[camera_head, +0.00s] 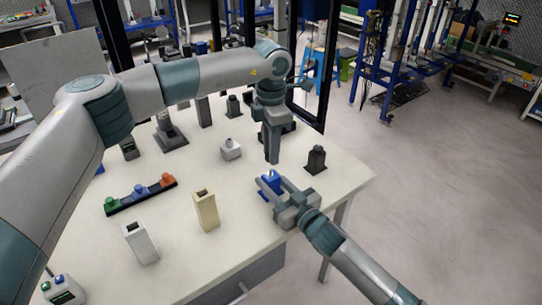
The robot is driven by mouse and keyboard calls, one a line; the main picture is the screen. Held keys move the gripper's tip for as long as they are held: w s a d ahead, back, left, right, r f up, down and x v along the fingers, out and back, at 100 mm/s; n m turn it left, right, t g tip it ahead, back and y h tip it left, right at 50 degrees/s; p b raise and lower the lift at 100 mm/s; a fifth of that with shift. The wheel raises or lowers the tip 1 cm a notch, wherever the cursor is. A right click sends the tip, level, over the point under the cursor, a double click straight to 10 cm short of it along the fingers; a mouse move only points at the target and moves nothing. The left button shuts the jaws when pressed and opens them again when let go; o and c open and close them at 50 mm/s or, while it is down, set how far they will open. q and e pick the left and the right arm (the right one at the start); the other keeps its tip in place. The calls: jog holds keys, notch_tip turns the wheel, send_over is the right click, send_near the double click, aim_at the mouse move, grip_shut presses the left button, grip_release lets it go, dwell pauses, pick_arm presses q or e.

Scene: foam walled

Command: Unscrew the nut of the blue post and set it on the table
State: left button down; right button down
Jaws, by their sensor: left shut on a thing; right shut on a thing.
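The blue post (268,186) stands near the right part of the white table (185,265). My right gripper (271,186) reaches in from the lower right and is shut on the blue post, with a finger on each side. My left gripper (272,161) points straight down from above, its fingers together just over the top of the post. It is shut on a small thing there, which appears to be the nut. The nut is mostly hidden by the fingers, so I cannot tell whether it still touches the post.
A dark rack (158,192) holds green, blue and orange pieces. A white block (140,243) and a beige block (206,211) stand in front. A black bottle-like piece (316,160) is to the right, a pale one (231,149) behind. Table is bare between beige block and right gripper.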

jog(key=c, duration=1.1)
grip_release()
jog(key=b+v, duration=0.1)
jog(key=v, duration=1.1)
